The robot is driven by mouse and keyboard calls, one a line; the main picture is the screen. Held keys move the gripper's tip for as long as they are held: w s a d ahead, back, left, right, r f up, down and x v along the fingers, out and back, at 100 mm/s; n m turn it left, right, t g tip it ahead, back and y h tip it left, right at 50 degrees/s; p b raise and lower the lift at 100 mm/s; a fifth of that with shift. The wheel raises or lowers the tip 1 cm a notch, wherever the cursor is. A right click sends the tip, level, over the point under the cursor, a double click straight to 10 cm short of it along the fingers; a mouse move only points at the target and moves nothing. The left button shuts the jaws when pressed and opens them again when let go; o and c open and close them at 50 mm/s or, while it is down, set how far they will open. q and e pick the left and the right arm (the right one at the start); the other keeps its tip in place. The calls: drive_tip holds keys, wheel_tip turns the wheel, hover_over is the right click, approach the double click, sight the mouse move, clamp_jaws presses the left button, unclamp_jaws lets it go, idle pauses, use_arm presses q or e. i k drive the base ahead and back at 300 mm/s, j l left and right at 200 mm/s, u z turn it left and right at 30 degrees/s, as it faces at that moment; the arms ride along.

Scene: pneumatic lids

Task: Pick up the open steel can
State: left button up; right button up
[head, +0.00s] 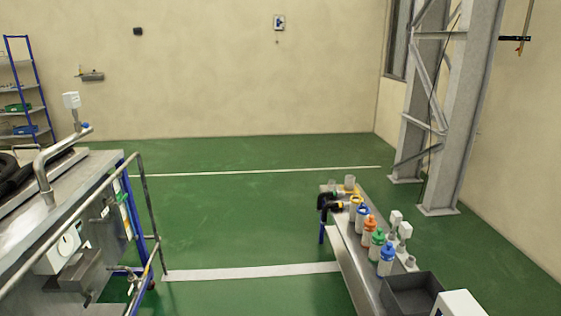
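Two small pale grey cylinders stand at the far end of a narrow steel bench (357,262). The taller one (349,182) may be the open steel can, but it is too small and far to tell whether it is steel or open. Neither of my grippers is in view, and nothing is seen held.
Bottles with blue, orange (369,222) and green (377,237) tops line the bench. A dark grey bin (411,292) sits at its near end. A railed steel machine (60,215) stands left. A steel column (455,110) rises behind the bench. Green floor (240,225) between is clear.

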sight(349, 180)
drive_tip(key=i+z, duration=0.15)
drive_tip(key=i, duration=0.3)
drive_tip(key=i+j+z, duration=0.15)
drive_tip(key=i, duration=0.3)
drive_tip(key=i+j+z, duration=0.2)
drive_tip(key=i, duration=0.25)
drive_tip(key=i+j+z, duration=0.15)
drive_tip(key=i, duration=0.3)
